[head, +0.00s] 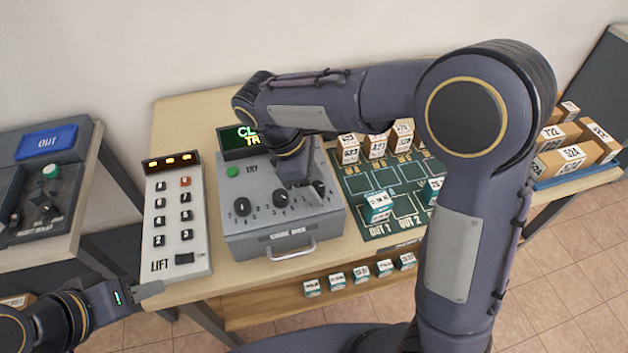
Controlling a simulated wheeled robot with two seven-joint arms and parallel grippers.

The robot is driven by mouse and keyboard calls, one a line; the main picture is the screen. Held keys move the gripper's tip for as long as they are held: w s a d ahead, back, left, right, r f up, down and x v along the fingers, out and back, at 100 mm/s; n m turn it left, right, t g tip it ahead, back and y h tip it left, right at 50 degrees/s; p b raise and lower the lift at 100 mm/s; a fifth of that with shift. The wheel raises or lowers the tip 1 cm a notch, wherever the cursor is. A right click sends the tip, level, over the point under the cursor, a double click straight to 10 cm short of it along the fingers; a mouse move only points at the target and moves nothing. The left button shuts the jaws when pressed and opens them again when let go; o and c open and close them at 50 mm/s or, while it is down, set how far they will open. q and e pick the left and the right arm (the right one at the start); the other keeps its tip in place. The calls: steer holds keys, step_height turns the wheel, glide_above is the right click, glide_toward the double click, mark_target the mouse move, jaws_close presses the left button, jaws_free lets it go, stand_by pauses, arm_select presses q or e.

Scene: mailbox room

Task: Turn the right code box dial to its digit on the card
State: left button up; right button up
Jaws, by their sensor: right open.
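The grey code box (272,245) stands on the table, with several digits printed around its dials and a handle on its front. Its left dial (241,207) and middle dial (281,199) are in plain view. The right dial (319,187) is partly beside my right gripper (303,190), which points down over the box. That gripper is open at the right dial; I cannot tell whether its fingers touch it. My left gripper (148,291) is low at the left, away from the box; its jaw state is unclear. I cannot make out a card with digits.
A green TRY button (232,171) and a partly hidden display (239,142) are on the box. The LIFT keypad (178,215) stands left of it. A green board (380,205) with small boxes lies to the right. My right arm hides part of the table.

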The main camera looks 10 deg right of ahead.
steer(key=shift+f, duration=0.1)
steer(key=c, duration=1)
